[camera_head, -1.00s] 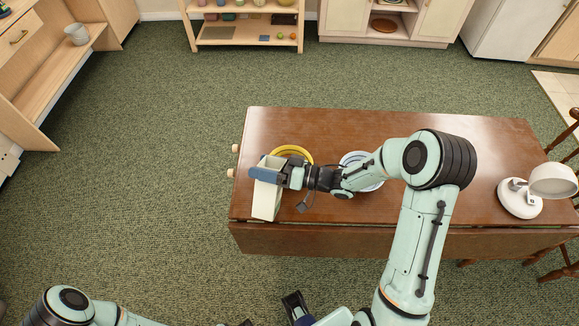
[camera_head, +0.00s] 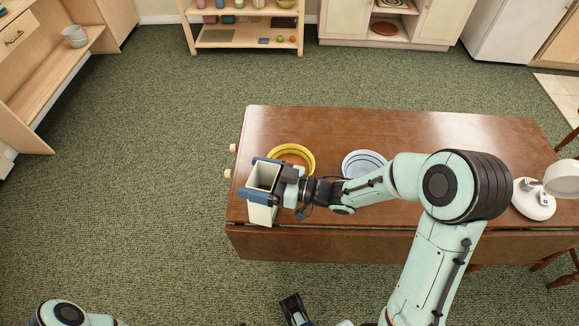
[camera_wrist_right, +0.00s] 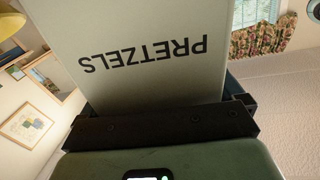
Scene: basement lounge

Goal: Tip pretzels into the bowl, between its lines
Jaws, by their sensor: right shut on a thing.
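My right gripper (camera_head: 268,182) is shut on a cream box of pretzels (camera_head: 262,214), which it holds over the table's left end. The box looks nearly upright, its open top facing the head camera and something brown inside. In the right wrist view the box (camera_wrist_right: 135,75) shows the word PRETZELS upside down. A yellow bowl (camera_head: 308,154) stands just behind the box, partly hidden by it and the gripper; its inside looks orange-brown, and I cannot tell its lines. A dark part, probably my left gripper (camera_head: 293,308), shows at the bottom edge, cut off.
A pale blue ringed dish (camera_head: 364,158) stands on the brown table (camera_head: 440,135) right of the yellow bowl, partly behind my right arm. A white lamp (camera_head: 535,200) stands at the table's right end. The table's back strip is clear.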

